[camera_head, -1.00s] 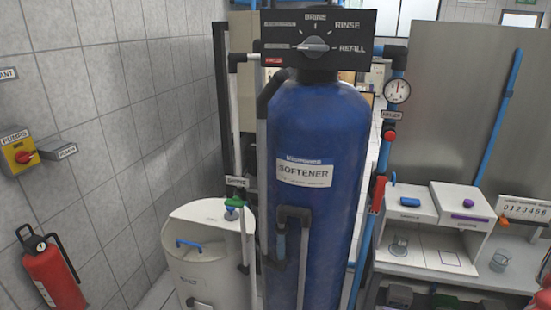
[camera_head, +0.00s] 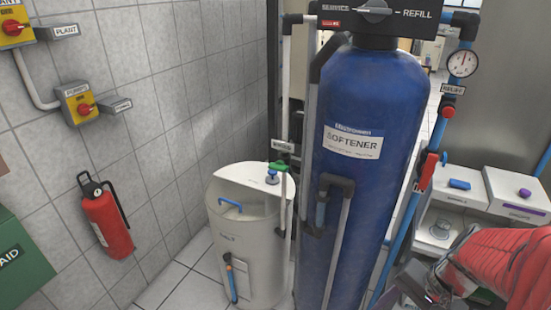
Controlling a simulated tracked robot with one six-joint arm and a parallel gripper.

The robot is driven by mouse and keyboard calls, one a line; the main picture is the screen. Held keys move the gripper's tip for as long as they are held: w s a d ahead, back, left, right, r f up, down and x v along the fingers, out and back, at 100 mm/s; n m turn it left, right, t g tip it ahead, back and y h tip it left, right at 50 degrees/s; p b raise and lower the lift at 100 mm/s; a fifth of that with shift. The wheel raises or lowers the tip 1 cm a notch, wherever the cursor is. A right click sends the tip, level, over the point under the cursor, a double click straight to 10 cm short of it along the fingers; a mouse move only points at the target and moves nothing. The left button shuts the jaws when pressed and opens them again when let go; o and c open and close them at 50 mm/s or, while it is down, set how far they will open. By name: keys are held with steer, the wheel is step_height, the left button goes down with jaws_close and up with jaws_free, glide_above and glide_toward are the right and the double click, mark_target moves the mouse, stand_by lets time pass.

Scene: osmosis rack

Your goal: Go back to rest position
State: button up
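My gripper (camera_head: 412,291) is at the lower right of the head view, at the end of my red-sleeved arm. It is dark and partly cut off by the bottom edge, and I cannot make out its fingers clearly. It is in front of the lower right side of the blue softener tank (camera_head: 365,150) in the picture. No held object can be made out.
A white brine tank (camera_head: 255,225) with a blue handle stands left of the softener. A red fire extinguisher (camera_head: 106,222), pump switch (camera_head: 78,104) and green first-aid box (camera_head: 20,262) are on the left wall. A pressure gauge (camera_head: 462,64) and white bench boxes (camera_head: 515,196) are at right.

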steer(key=w+a+r+n+t+h, duration=0.2)
steer(key=a+r+n+t+h, duration=0.1)
steer(key=a+r+n, duration=0.7)
step_height(320, 180, up, 4)
steer(key=a+t, duration=0.1)
steer(key=a, duration=0.1)
steer(key=shift+w+a+r+n, duration=0.15)
steer(key=shift+a+r+n, duration=0.05)
steer(key=shift+a+n, duration=0.15)
